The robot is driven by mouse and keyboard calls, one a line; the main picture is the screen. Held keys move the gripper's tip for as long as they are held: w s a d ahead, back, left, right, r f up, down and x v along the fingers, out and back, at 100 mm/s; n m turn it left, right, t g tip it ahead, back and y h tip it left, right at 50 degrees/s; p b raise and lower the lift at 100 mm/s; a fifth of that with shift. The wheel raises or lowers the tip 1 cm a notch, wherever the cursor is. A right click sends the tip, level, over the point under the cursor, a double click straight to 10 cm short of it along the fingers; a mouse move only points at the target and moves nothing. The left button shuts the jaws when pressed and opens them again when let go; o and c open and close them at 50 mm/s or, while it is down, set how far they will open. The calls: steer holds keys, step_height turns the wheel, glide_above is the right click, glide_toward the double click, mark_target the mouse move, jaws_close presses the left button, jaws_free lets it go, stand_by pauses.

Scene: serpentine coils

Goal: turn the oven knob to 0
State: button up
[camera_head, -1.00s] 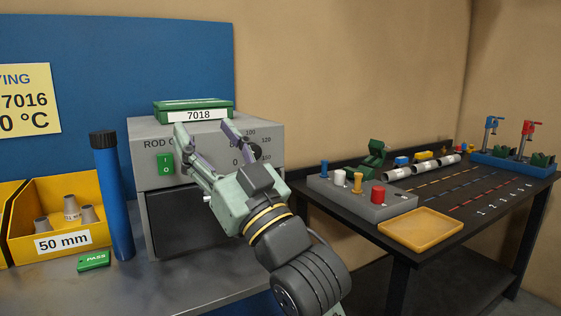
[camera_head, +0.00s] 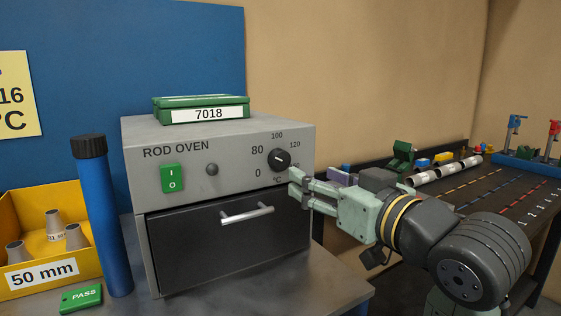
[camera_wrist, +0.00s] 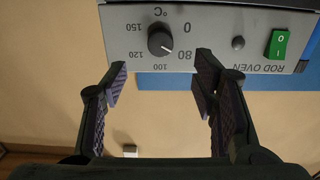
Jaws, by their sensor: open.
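The oven knob (camera_head: 279,159) is a round black dial on the upper right of the grey rod oven's front. Its pale mark appears to point toward 80; the 0 is at its lower left in the head view. My gripper (camera_head: 312,183) is open and empty, just right of and below the knob in that view. In the wrist view, which shows the panel upside down, the knob (camera_wrist: 160,40) lies beyond the gap between my open fingers (camera_wrist: 160,78). The fingers appear apart from the knob.
The rod oven (camera_head: 135,180) has a green switch (camera_head: 172,178), a small round button (camera_head: 212,169) and a door handle (camera_head: 247,214). A green box labelled 7018 (camera_head: 203,108) lies on top. A blue tube (camera_head: 103,220) stands at left. A dark table (camera_head: 470,195) is at right.

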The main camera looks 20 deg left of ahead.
mark_target(283, 162)
steer(key=p+x, duration=0.2)
steer(key=x, duration=0.8)
steer(key=shift+c, duration=0.3)
steer(key=c, duration=1.1)
steer(key=shift+n, duration=0.4)
steer(key=n+b, duration=0.2)
steer(key=n, duration=0.2)
steer(key=shift+f+n+b, duration=0.1)
steer(key=shift+n+b, duration=0.25)
steer(key=shift+n, duration=0.05)
steer(key=n+b, duration=0.2)
steer(key=n, duration=0.4)
steer(key=shift+n, duration=0.3)
